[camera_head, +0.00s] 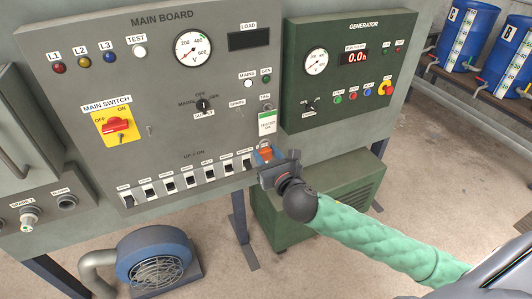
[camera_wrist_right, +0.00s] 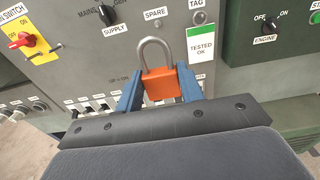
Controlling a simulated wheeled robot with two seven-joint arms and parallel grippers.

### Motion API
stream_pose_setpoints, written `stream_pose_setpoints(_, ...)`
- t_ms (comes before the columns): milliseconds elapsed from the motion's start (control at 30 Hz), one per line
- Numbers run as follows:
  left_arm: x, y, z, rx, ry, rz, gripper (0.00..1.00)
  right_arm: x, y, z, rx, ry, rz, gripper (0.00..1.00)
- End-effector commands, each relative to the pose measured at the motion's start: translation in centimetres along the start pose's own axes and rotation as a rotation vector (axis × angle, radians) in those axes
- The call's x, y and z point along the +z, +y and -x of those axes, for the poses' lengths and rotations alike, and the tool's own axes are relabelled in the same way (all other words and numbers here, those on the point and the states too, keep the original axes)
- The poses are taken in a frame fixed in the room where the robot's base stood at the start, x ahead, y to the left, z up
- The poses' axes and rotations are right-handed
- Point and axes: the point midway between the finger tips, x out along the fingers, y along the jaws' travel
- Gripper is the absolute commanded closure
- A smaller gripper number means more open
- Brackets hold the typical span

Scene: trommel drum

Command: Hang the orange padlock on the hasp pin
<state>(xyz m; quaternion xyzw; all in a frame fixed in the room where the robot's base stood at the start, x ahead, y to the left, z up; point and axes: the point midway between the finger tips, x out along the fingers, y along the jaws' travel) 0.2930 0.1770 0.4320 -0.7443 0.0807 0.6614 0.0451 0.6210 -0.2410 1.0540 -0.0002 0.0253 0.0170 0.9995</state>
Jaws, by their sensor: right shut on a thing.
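The orange padlock (camera_head: 265,154) is in my right gripper (camera_head: 262,160), in front of the lower right corner of the main board. In the right wrist view the orange body (camera_wrist_right: 161,87) sits between the two blue fingers (camera_wrist_right: 160,92), with its grey shackle pointing up. The shackle is clear of the fingers and hangs on nothing that I can see. A small pin (camera_head: 149,130) sticks out of the board right of the main switch; it also shows in the right wrist view (camera_wrist_right: 56,47). I cannot tell for sure that it is the hasp pin. My left gripper is out of view.
The yellow main switch plate (camera_head: 114,126) with a red handle is on the board's left. A row of switches (camera_head: 187,181) runs along the bottom. A white and green tag (camera_head: 267,122) hangs just above the padlock. The green generator panel (camera_head: 350,70) is to the right.

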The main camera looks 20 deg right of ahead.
Motion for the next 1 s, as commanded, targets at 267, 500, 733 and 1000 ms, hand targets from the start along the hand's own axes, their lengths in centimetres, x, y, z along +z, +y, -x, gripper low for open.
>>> stream_pose_setpoints(267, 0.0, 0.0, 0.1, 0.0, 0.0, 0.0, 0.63, 0.0, 0.0, 0.7, 0.0, -0.001, 0.001, 0.88)
stream_pose_setpoints(500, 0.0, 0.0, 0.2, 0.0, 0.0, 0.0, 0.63, 0.0, 0.0, 1.3, 0.001, 0.0, 0.001, 0.88)
stream_pose_setpoints(733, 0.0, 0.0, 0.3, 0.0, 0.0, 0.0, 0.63, 0.0, 0.0, 1.8, 0.0, -0.001, 0.0, 0.88)
stream_pose_setpoints(1000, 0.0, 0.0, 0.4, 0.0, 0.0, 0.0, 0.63, -0.1, 0.0, 2.5, 0.0, 0.0, 0.001, 0.88)
